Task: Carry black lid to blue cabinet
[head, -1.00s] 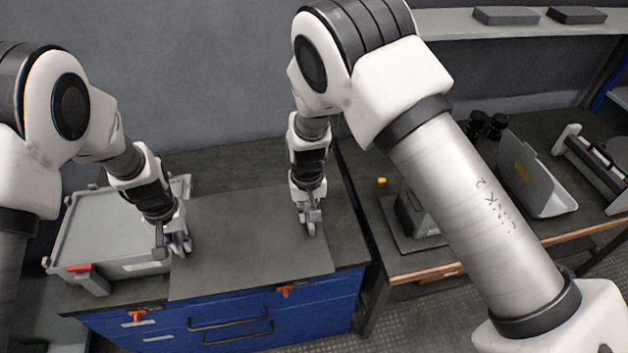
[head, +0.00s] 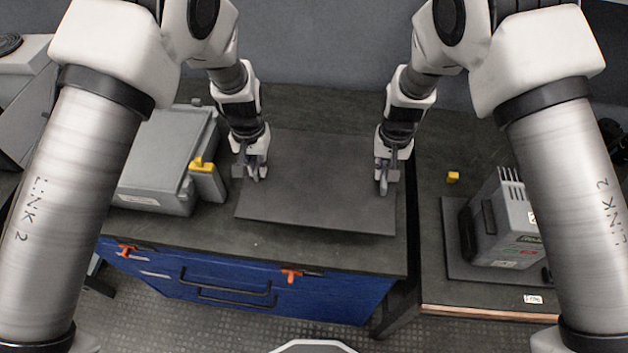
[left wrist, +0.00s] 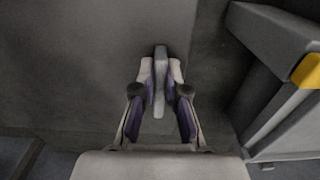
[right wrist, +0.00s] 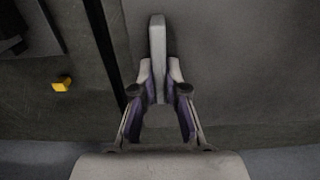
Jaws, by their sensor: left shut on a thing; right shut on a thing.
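The black lid (head: 318,190) is a flat dark panel over the dark top of the blue cabinet (head: 330,296). I cannot tell whether it rests on the top or hangs just above it. My left gripper (head: 256,174) is shut on a grey handle at the lid's left side; the handle shows between the fingers in the left wrist view (left wrist: 159,80). My right gripper (head: 384,184) is shut on a matching handle at the lid's right side, which shows in the right wrist view (right wrist: 157,55). The fingers partly hide both handles.
A grey case (head: 165,160) with a yellow latch (head: 205,168) stands left of the lid, close to my left gripper. A grey device (head: 503,220) and a small yellow block (head: 453,176) are on the right bench. Orange catches (head: 291,274) mark the cabinet front.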

